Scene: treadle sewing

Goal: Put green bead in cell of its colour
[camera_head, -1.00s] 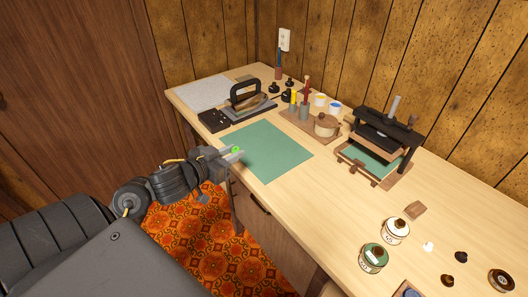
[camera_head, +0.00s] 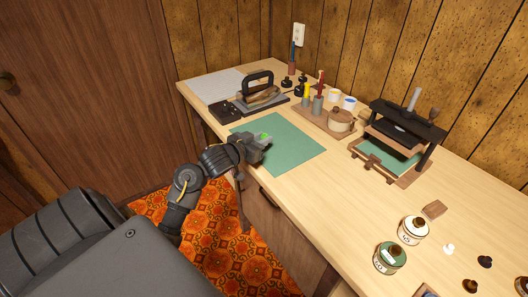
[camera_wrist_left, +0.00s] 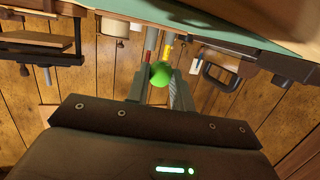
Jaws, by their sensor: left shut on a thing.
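The green bead (camera_head: 264,136) is held between the fingertips of my left gripper (camera_head: 265,141), over the near-left part of the green mat (camera_head: 293,145). In the left wrist view the bead (camera_wrist_left: 161,75) sits between the two fingers (camera_wrist_left: 160,84), which are shut on it. A small black box (camera_head: 225,109) lies on the desk beyond the mat to the left; it may hold cells, but their colours are too small to tell. My right gripper is not in view.
A black-handled tool on a dark base (camera_head: 260,92) stands beside the box. A black press (camera_head: 403,135) and jars (camera_head: 390,258) are to the right. Most of the mat is clear.

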